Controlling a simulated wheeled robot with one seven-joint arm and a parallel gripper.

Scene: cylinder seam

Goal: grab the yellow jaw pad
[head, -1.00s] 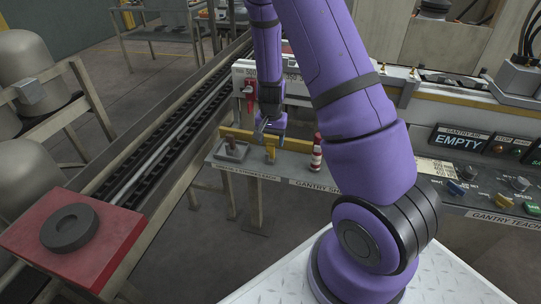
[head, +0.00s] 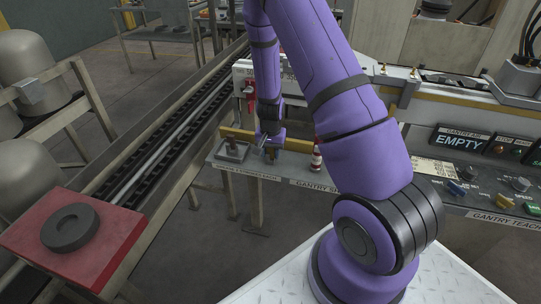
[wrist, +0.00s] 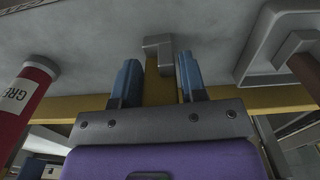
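The yellow jaw pad (wrist: 160,90) shows in the wrist view as an upright yellow piece between my fingers, below a small grey bracket (wrist: 158,48). My gripper (wrist: 159,82) is open, with one blue finger on each side of the pad and a visible gap to each. In the head view my gripper (head: 270,150) is at the small grey shelf (head: 290,172), and it largely hides the pad there. How deep the pad lies between the fingers I cannot tell.
A red and white cylinder (head: 316,156) stands close to the right of my gripper. A grey holder (head: 232,151) sits to its left. A yellow bar (head: 237,133) runs along the shelf's back. A red plate with a dark ring (head: 70,228) lies at front left.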

